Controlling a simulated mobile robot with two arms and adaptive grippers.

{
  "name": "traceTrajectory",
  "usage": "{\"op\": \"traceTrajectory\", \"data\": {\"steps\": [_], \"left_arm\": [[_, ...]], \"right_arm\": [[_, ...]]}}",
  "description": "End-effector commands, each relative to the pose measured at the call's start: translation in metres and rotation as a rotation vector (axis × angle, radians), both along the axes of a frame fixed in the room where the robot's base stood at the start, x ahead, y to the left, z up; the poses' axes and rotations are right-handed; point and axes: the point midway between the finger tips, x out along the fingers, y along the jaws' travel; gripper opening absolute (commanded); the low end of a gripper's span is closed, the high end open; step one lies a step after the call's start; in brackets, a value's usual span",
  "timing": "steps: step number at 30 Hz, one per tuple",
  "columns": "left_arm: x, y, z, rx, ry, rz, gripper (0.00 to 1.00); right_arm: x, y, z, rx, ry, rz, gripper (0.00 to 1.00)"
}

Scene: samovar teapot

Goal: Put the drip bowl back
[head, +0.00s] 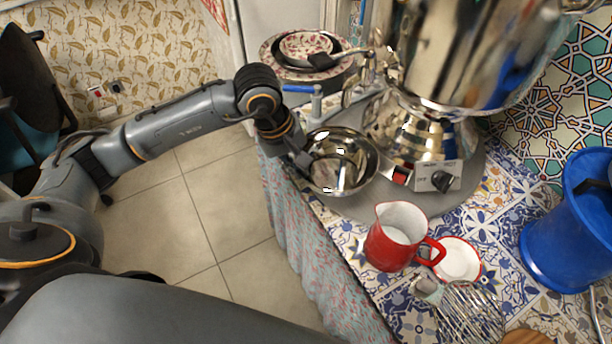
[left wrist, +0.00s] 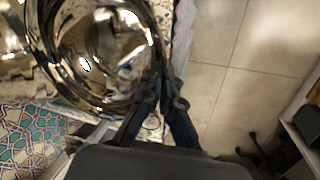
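The drip bowl (head: 345,178) is a shiny steel bowl at the counter's left edge, in front of the samovar (head: 425,135) and over the left part of the round grey tray (head: 440,200). My left gripper (head: 303,160) is at the bowl's left rim. In the left wrist view its fingertips (left wrist: 160,77) are close together on the rim of the bowl (left wrist: 105,92), which fills the upper left. The bowl's underside is hidden, so I cannot tell whether it touches the tray. My right gripper is not in view.
A red jug (head: 392,240) and a red-rimmed white cup (head: 458,262) stand in front of the tray. A wire whisk (head: 470,315) lies nearer. A blue bucket (head: 570,240) is at right, stacked plates (head: 275,57) at the back. Floor (head: 190,210) is left of the counter.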

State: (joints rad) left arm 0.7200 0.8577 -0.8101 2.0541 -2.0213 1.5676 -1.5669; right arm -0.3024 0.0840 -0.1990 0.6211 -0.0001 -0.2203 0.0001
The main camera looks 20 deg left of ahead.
Motion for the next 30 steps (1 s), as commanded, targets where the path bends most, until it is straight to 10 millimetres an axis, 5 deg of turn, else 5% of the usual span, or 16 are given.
{"op": "traceTrajectory", "data": {"steps": [6, 11, 18, 30], "left_arm": [[0.023, -0.001, -0.030, -0.001, 0.000, 0.000, 0.00], [0.029, -0.001, -0.036, -0.001, -0.001, -0.001, 0.00], [0.033, -0.001, -0.069, -0.001, 0.002, -0.001, 0.00], [0.033, 0.000, -0.075, 0.000, -0.002, -0.002, 0.00]], "right_arm": [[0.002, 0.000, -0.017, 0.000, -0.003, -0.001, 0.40], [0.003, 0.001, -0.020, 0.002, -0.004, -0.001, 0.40], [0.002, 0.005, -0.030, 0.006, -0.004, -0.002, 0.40], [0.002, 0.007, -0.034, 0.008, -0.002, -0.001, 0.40]]}}
